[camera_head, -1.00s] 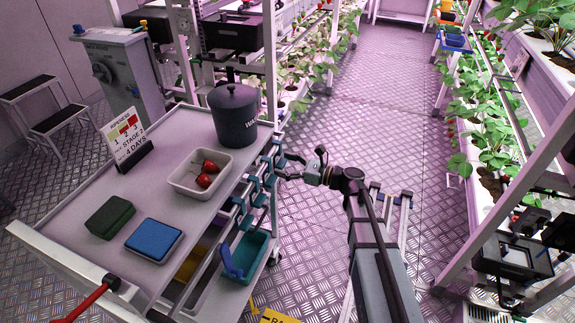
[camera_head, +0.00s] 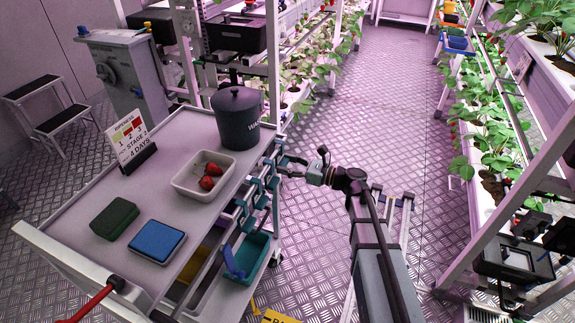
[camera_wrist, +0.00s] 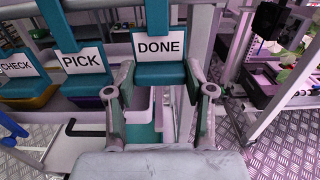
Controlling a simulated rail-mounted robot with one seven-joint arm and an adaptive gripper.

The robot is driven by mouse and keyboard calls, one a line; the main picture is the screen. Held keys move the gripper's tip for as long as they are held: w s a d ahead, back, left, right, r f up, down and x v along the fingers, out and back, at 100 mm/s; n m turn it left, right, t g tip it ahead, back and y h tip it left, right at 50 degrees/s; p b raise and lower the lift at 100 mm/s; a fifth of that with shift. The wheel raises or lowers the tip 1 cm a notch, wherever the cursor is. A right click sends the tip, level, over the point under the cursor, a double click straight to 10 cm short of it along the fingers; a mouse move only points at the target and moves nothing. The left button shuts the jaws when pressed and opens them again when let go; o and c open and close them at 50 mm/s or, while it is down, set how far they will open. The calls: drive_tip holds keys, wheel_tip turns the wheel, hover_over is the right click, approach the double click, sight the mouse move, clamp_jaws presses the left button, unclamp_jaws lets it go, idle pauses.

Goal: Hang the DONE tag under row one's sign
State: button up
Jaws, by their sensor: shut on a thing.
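The DONE tag (camera_wrist: 160,55) is a teal tag with a white label in black letters. It hangs in line with the PICK tag (camera_wrist: 82,60) and the CHECK tag (camera_wrist: 15,66) along the trolley's side. My gripper (camera_wrist: 160,88) has a finger on each side of the DONE tag and is shut on it. In the head view my gripper (camera_head: 283,166) is at the trolley's right edge, among the teal tags, where the lettering is too small to read. I cannot make out row one's sign in these frames.
The trolley (camera_head: 75,192) carries a dark pot (camera_head: 237,118), a white tub with red berries (camera_head: 186,188), a stage sign (camera_head: 130,142), and green and blue blocks. Plant racks line both sides of the aisle. The aisle floor (camera_head: 385,110) is clear.

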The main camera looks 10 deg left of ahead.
drive_tip(key=shift+r+p, duration=0.35)
drive_tip(key=shift+r, duration=0.15)
drive_tip(key=shift+d, duration=0.2)
drive_tip(key=p+v, duration=0.1)
drive_tip(key=v, duration=0.5)
drive_tip(key=shift+s+d+p, duration=0.15)
drive_tip(key=shift+d+p, duration=0.1)
drive_tip(key=shift+p, duration=0.05)
idle(0.6)
drive_tip(key=shift+r, duration=0.1)
idle(1.3)
